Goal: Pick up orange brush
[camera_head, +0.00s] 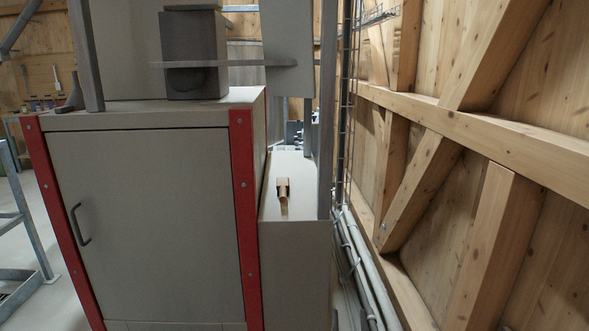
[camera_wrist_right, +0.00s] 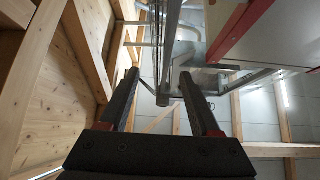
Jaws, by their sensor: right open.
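The brush (camera_head: 283,193) is small and tan-orange. It lies on the narrow grey ledge (camera_head: 305,205) to the right of the grey cabinet in the head view, and its finer parts are too small to tell. My right gripper (camera_wrist_right: 158,78) shows in the right wrist view, with its two dark fingers apart and nothing between them. I cannot make out either gripper in the head view. The brush does not show in the right wrist view, so the gripper's distance from it is unclear.
The grey cabinet (camera_head: 150,215) with red edge strips and a handle stands left of the ledge. Grey pipes (camera_head: 357,262) and a timber wall (camera_head: 480,165) are at the right. A dark upright post (camera_head: 327,110) rises at the ledge's right side.

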